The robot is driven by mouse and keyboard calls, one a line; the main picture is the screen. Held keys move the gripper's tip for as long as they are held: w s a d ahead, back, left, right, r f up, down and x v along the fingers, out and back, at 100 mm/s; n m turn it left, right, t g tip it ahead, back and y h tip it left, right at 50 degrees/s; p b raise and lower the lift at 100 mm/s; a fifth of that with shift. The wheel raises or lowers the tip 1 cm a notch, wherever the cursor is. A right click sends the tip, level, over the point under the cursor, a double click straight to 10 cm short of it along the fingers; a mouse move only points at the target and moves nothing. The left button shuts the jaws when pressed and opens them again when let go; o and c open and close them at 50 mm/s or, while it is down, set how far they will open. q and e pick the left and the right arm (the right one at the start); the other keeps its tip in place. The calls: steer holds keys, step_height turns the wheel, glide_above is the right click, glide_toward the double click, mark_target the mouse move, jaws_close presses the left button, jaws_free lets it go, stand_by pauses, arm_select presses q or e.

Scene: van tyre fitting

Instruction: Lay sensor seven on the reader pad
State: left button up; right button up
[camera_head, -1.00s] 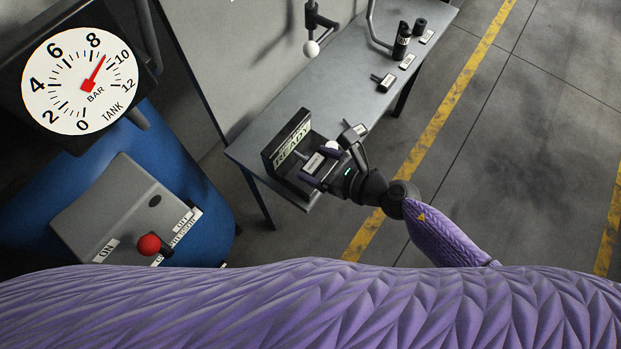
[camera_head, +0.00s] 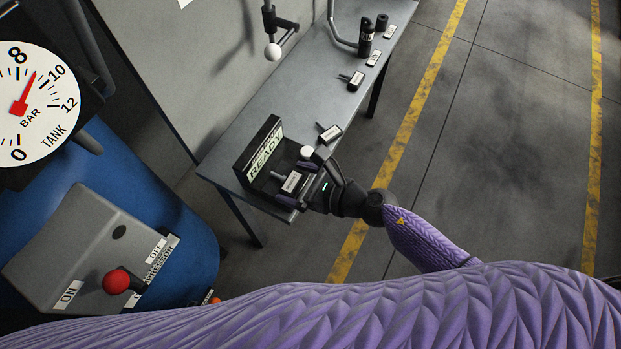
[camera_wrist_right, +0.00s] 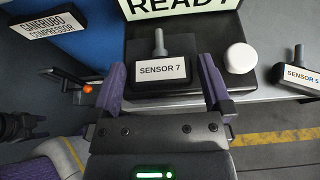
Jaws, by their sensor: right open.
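Sensor 7 (camera_wrist_right: 163,72), a dark block with a white label and a grey stem, sits on the dark reader pad (camera_wrist_right: 199,52) before its READY display. In the head view, the sensor (camera_head: 291,182) is at the near end of the bench, below the READY sign (camera_head: 265,155). My right gripper (camera_wrist_right: 163,90) is open, its purple fingers on either side of the sensor with gaps showing. The gripper also shows in the head view (camera_head: 294,184). The sensor's underside is hidden.
A white round knob (camera_wrist_right: 240,58) stands right of sensor 7, close to the right finger. Sensor 5 (camera_wrist_right: 300,74) lies further right on the bench (camera_head: 245,119). More labelled items stand along it. The compressor box (camera_head: 83,250) with its red-knobbed lever is at left.

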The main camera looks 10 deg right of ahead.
steer(key=shift+r, duration=0.1)
steer(key=shift+s+d+r, duration=0.1)
steer(key=shift+d+r, duration=0.05)
steer(key=shift+r, duration=0.05)
steer(key=p+v, duration=0.1)
steer(key=v, duration=1.1)
steer(key=d+f+m+t+h, duration=0.2)
steer(key=d+f+m+h, duration=0.45)
steer(key=f+m, duration=0.9)
steer(key=s+d+f+m+g+h, duration=0.2)
steer(key=s+f+m+g, duration=0.15)
steer(key=s+m, duration=0.5)
steer(key=s+d+f+m+g+h, duration=0.15)
steer(key=s+f+m, duration=0.4)
steer(key=m, duration=0.65)
steer(key=s+a+f+m+g, duration=0.1)
steer(key=s+m+g, duration=0.1)
steer(key=s+m, duration=0.2)
steer(key=s+a+f+m+g+h, duration=0.1)
steer(key=s+m+g, duration=0.1)
steer(key=s+m, duration=0.2)
steer(key=s, duration=0.3)
steer(key=shift+s+a+f, duration=0.25)
steer(key=shift+s+a, duration=0.05)
steer(key=shift+s, duration=0.05)
